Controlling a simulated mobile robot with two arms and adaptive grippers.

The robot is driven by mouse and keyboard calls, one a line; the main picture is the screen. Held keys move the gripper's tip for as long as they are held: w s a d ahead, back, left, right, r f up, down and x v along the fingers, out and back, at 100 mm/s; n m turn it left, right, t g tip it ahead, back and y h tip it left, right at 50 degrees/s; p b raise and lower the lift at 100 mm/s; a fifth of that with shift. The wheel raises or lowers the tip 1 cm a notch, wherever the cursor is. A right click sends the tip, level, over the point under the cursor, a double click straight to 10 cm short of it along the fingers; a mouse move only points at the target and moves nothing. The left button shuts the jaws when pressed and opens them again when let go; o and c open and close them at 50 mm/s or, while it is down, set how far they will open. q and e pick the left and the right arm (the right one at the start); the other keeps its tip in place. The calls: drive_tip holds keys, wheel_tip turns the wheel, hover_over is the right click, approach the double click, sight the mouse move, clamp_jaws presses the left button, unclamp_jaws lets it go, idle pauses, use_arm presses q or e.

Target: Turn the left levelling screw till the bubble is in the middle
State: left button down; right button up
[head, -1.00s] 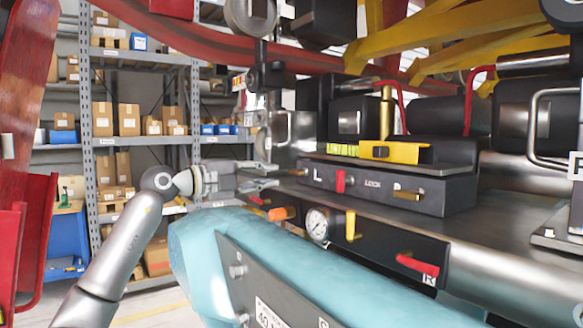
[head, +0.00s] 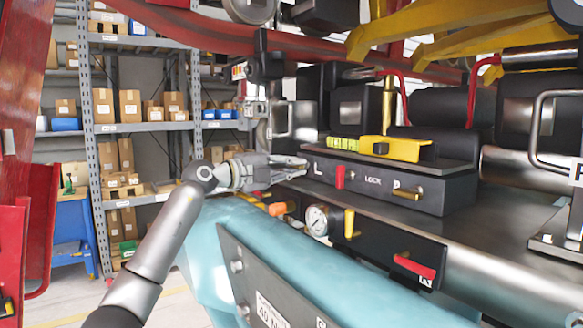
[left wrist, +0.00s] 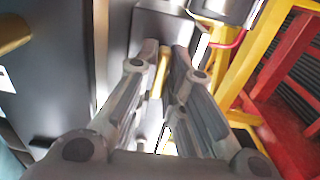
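A yellow spirit level (head: 408,150) with a green vial (head: 343,143) lies on top of a black box (head: 440,197). The bubble is too small to make out. The box front has an L mark at its left, a red lever (head: 339,177), the word LOCK and a brass handle (head: 408,194) at the right. My left gripper (head: 304,167) is at the left end of the box, by the L. In the left wrist view its fingers are close together around a brass piece (left wrist: 163,72), seemingly the left levelling screw, mostly hidden in the head view. My right gripper is not in view.
Below the box are a pressure gauge (head: 318,220), a yellow handle (head: 349,223) and a red handle (head: 414,266). A large teal cylinder (head: 300,272) lies in front. A red beam (head: 250,42) crosses above. Shelves with cartons (head: 130,105) stand behind at left.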

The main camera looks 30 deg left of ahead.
use_arm(q)
drive_tip(key=shift+m, duration=0.5)
drive_tip(key=m+p, duration=0.1)
drive_tip(key=m, duration=0.2)
drive_tip(key=shift+m, duration=0.4)
drive_tip(key=m, duration=0.5)
drive_tip(key=shift+f, duration=0.1)
drive_tip(key=m, duration=0.9)
drive_tip(key=shift+m, duration=0.4)
drive_tip(key=shift+f+m, duration=0.1)
drive_tip(key=shift+m, duration=0.2)
drive_tip(key=c, duration=1.8)
unclamp_jaws()
drive_tip(key=shift+c, duration=0.2)
drive_tip(key=shift+o, duration=0.2)
